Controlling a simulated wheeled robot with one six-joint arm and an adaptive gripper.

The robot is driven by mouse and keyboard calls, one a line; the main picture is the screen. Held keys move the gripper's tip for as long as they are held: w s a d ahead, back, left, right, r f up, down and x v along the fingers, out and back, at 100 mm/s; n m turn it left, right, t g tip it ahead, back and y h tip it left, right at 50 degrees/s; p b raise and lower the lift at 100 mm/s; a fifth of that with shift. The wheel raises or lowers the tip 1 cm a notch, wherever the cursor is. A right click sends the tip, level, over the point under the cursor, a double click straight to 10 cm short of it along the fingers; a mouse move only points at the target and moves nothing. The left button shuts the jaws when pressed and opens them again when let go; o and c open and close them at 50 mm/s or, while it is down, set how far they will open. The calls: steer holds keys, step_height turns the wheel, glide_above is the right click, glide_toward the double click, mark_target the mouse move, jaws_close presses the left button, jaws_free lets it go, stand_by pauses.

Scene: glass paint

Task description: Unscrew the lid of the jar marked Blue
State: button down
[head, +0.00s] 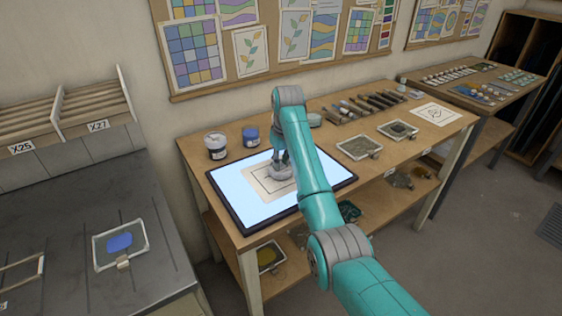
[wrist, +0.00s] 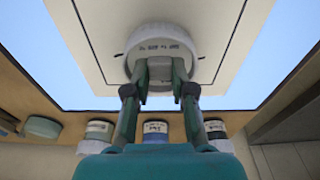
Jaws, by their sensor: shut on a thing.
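My gripper (head: 281,160) is over the light panel (head: 235,202) in the head view. In the wrist view my gripper (wrist: 160,72) is shut on a round, pale, lid-like piece (wrist: 161,38) with dark print that I cannot read. The piece is over a paper sheet, and its underside is hidden. In the head view a white-topped jar (head: 216,148) and a blue jar (head: 250,136) stand behind the panel. I cannot read which jar is marked Blue.
The paper sheet (head: 257,188) lies on the panel. Brushes and tools (head: 370,103) and two small trays (head: 359,147) are at the right of the wooden table. A grey-green round container (head: 314,120) stands at the back. A grey counter (head: 60,205) is at left.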

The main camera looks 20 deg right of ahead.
steer(key=shift+f, duration=0.35)
stand_by(0.5)
steer(key=c, duration=0.9)
jaws_free()
steer(key=o, duration=0.3)
steer(key=shift+r, duration=0.1)
steer(key=shift+r, duration=2.95)
steer(key=shift+w, duration=0.1)
